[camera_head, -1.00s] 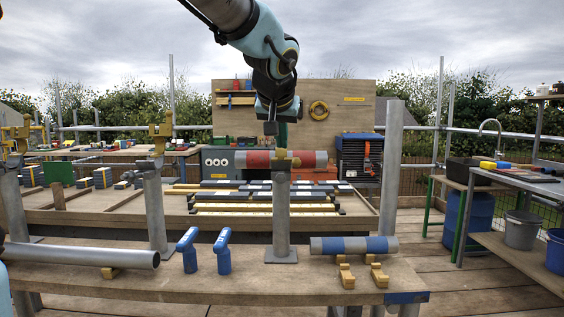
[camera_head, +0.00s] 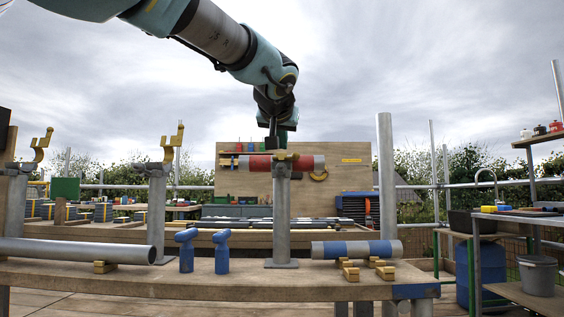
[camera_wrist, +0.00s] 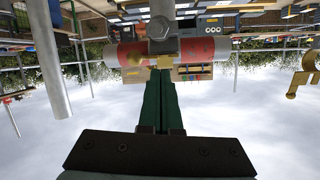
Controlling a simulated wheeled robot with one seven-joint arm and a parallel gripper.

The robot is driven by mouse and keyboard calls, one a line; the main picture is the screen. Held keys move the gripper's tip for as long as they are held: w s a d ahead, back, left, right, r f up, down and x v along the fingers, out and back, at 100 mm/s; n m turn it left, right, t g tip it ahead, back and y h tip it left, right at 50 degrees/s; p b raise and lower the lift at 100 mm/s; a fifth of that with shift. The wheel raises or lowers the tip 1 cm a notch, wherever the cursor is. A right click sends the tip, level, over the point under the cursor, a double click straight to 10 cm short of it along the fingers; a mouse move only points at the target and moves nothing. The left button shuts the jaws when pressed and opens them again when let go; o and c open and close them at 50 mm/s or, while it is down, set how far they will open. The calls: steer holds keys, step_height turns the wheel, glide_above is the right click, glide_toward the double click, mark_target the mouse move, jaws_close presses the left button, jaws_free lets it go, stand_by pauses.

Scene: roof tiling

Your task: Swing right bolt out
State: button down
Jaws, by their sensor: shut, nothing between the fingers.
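A grey upright post (camera_head: 282,222) stands on the bench with a red and grey tube (camera_head: 258,163) lying across its top. A small brass clamp (camera_head: 285,156) sits at the joint; it also shows in the wrist view (camera_wrist: 162,61), where the scene is upside down. I cannot tell surely which part is the right bolt. My gripper (camera_head: 274,148) points down just above the tube at the clamp. In the wrist view its green fingers (camera_wrist: 161,76) are together and empty, with their tips at or very near the clamp.
Two more posts with open yellow clamps (camera_head: 174,143) (camera_head: 41,146) stand to the left. A long grey pipe (camera_head: 75,251), two blue tools (camera_head: 186,250) (camera_head: 221,252) and a blue and grey tube (camera_head: 356,249) on yellow blocks rest on the bench (camera_head: 240,286). A tall bare post (camera_head: 386,180) rises behind.

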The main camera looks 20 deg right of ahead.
steer(key=f+t+b, duration=0.1)
steer(key=b, duration=0.4)
steer(key=s+f+h+b, duration=0.1)
steer(key=f+b, duration=0.1)
steer(key=b, duration=0.4)
steer(key=s+a+f+t+b, duration=0.1)
steer(key=b, duration=0.4)
steer(key=shift+s+f+t+b, duration=0.15)
steer(key=shift+f+t+b, duration=0.15)
steer(key=shift+f, duration=0.1)
steer(key=shift+f+b, duration=0.25)
steer(key=shift+b, duration=0.05)
steer(key=b+v, duration=0.2)
steer(key=v, duration=0.9)
steer(key=shift+r, duration=0.2)
steer(key=shift+a, duration=0.1)
steer(key=shift+r, duration=0.1)
